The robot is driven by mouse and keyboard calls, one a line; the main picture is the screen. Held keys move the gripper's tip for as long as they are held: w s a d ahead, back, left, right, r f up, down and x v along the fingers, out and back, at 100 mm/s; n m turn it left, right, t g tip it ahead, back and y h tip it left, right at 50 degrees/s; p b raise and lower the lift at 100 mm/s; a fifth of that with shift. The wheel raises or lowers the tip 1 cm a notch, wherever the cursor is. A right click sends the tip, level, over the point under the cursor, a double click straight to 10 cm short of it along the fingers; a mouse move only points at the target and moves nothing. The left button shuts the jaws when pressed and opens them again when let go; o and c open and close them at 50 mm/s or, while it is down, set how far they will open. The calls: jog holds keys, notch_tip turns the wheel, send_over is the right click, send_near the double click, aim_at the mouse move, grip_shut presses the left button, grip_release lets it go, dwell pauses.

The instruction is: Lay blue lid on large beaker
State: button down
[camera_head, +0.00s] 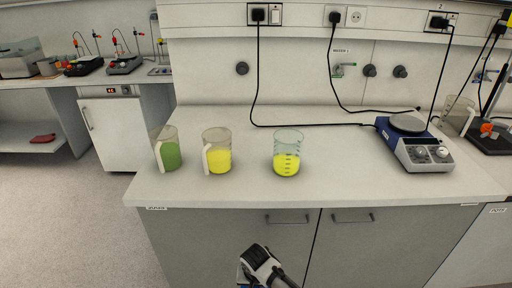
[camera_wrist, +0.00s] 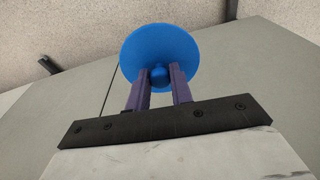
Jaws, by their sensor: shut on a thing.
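The blue lid (camera_wrist: 160,50) is a round disc with a small knob, seen in the wrist view. My gripper (camera_wrist: 161,78) is shut on the lid's knob, with one finger on each side. In the head view my gripper (camera_head: 247,278) is low at the front, below the bench top, and the lid is mostly hidden there. Three beakers stand upright on the bench: one with green liquid (camera_head: 168,157), one with yellow liquid (camera_head: 219,160) and a clear one with bright yellow liquid (camera_head: 287,164). All look uncovered. I cannot tell surely which is the large one.
The white bench top (camera_head: 340,185) is clear in front of the beakers and to their right. A blue hotplate stirrer (camera_head: 415,150) stands at right, with another beaker (camera_head: 458,115) beyond it. Black cables (camera_head: 300,125) run along the back. Cabinet handles (camera_head: 353,217) show below.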

jog(key=shift+n, duration=0.3)
notch_tip(320, 180, down, 5)
jog(key=shift+r, duration=0.1)
jog(key=shift+w+d+r, duration=0.1)
jog(key=shift+w+r, duration=0.05)
jog(key=shift+r, duration=0.05)
notch_tip(320, 180, down, 4)
jog(key=b, duration=0.3)
jog(key=shift+r+b, duration=0.1)
jog(key=shift+b, duration=0.3)
jog(key=shift+a, duration=0.2)
jog(key=shift+d+r, duration=0.1)
jog(key=shift+d, duration=0.05)
jog(key=shift+d, duration=0.1)
